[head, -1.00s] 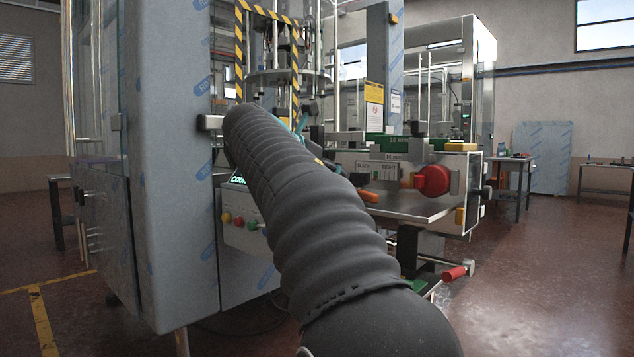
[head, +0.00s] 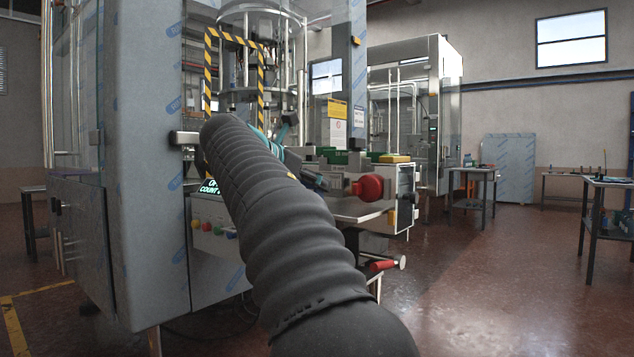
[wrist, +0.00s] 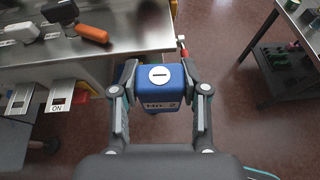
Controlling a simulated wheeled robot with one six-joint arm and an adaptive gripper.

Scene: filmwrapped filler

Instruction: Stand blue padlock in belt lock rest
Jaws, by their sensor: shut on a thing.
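In the wrist view my gripper (wrist: 159,72) is shut on a blue padlock (wrist: 165,101). The padlock shows a white round face with a dark slot and a white label reading "No. 2". It is held just off the edge of a metal shelf (wrist: 125,38), over the floor. Its shackle cannot be made out. In the head view my sleeved arm hides the padlock and most of the gripper. I cannot pick out the belt lock rest for certain in either view.
Switch plates (wrist: 60,97) sit below. A red knob (head: 368,187) and red-handled crank (head: 382,265) project. Open floor lies right.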

